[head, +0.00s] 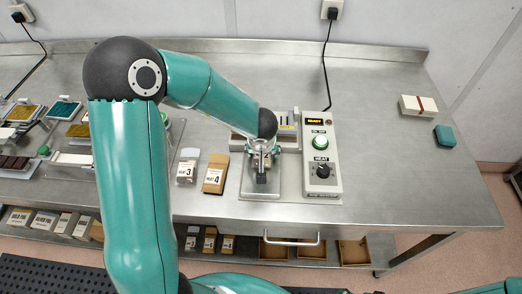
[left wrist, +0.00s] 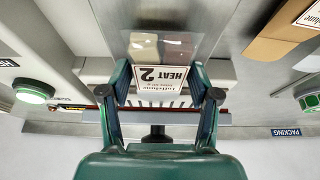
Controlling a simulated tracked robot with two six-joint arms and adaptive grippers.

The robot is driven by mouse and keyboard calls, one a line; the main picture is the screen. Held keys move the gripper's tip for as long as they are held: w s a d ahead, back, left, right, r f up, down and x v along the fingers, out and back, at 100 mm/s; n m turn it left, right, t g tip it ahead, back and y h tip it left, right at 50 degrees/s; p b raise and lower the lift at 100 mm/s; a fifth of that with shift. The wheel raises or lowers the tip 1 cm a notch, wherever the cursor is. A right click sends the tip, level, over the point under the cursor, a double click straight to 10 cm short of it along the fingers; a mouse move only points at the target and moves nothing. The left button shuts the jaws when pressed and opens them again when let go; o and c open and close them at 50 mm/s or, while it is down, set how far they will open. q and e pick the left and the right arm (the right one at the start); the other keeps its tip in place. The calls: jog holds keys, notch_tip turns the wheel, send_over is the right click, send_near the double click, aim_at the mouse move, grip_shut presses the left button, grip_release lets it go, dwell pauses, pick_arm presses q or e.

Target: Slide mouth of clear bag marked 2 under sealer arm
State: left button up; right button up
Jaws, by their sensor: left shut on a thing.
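My left gripper (head: 262,152) is over the metal plate (head: 257,188) in front of the white sealer (head: 290,128). In the left wrist view the same gripper (left wrist: 160,76) is shut on the clear bag, with a finger at each side of its white label (left wrist: 158,78) reading HEAT 2. The bag's clear film (left wrist: 150,22) spreads over the metal plate. The sealer's long bar (left wrist: 85,106) crosses behind the fingers. The bag's mouth is hidden by the gripper, so I cannot tell whether it is under the sealer arm. My right gripper is not in view.
A control box (head: 322,155) with a READY display, lit green button and HEAT knob stands right of the sealer. Bags marked 3 (head: 186,172) and 4 (head: 215,174) lie to the left. The bench is clear between the control box and the white box (head: 418,106).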

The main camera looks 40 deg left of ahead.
pick_arm(q)
jog(key=shift+f, duration=0.1)
dwell(0.3)
jog(key=o, duration=1.2)
jog(key=shift+o, duration=0.2)
